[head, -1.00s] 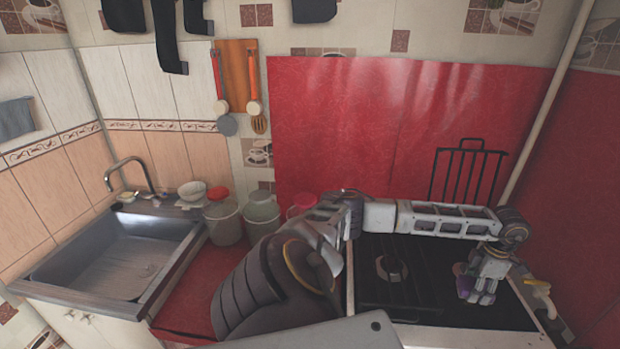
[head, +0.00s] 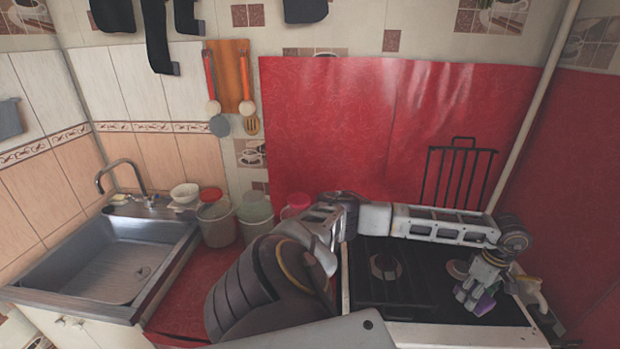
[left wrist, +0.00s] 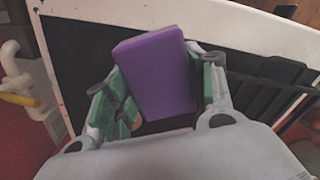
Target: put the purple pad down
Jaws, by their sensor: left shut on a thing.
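The purple pad (left wrist: 158,75) is a flat block held between the fingers of my left gripper (left wrist: 160,95) in the left wrist view. In the head view my left gripper (head: 472,298) is over the right side of the stove top (head: 425,285), and a small part of the pad (head: 485,304) shows at its fingers. The gripper is shut on the pad. I cannot tell whether the pad touches the stove surface. My right gripper is not in view.
A black rack (head: 457,175) stands upright behind the stove. A pipe with a yellow handle (left wrist: 20,98) is beside the stove's edge. A sink (head: 110,262) and several lidded containers, one a bucket (head: 217,222), are at the left.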

